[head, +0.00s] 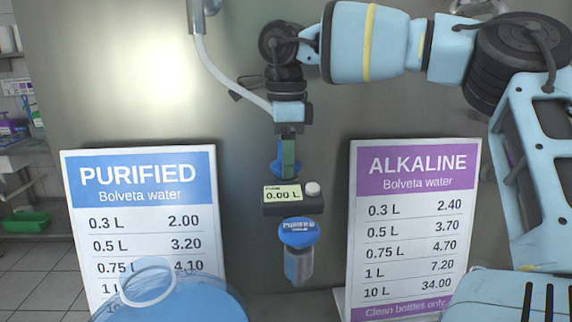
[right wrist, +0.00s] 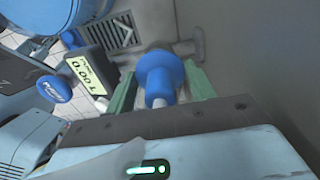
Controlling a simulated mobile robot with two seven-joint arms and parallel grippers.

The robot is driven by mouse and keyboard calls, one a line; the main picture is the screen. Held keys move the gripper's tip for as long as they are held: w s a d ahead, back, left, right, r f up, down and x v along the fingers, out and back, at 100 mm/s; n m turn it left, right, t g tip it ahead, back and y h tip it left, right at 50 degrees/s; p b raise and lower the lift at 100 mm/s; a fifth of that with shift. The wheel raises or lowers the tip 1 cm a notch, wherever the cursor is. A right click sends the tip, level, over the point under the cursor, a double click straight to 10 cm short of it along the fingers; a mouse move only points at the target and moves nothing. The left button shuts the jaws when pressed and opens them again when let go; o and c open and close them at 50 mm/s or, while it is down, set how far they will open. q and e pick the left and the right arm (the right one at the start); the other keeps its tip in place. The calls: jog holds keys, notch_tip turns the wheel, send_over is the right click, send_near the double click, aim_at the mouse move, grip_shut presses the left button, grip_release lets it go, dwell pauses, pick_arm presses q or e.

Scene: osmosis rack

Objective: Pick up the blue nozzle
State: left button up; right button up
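The blue nozzle (head: 276,168) is partly hidden in the head view behind a green finger of my right gripper (head: 288,155). In the right wrist view the blue nozzle (right wrist: 160,75) has a wide flange and a narrower body. It sits between the two green fingers of my right gripper (right wrist: 161,88), one on each side. The fingers look spread, with a gap beside the nozzle's body. My left gripper is in neither view.
A meter reading 0.00 L (head: 290,207) and a blue PURIFIED cap (head: 298,232) are just below. Price signs stand left (head: 140,220) and right (head: 412,220). A blue bottle (head: 185,302) is at the bottom left. A grey wall (head: 110,60) is behind.

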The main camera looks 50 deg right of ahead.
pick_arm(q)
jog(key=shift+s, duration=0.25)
pick_arm(e)
jog(key=shift+c, duration=1.3)
jog(key=shift+r, duration=0.75)
notch_tip(320, 180, up, 2)
jog(key=shift+r+b, duration=0.1)
jog(key=shift+b, duration=0.25)
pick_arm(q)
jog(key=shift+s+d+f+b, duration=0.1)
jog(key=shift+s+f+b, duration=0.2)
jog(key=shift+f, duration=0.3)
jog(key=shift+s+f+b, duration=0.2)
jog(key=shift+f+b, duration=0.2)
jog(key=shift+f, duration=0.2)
pick_arm(e)
jog(key=s+d, duration=0.3)
jog(key=s, duration=0.5)
jog(key=s+d, duration=0.3)
jog(key=s, duration=0.6)
jog(key=shift+d, duration=0.15)
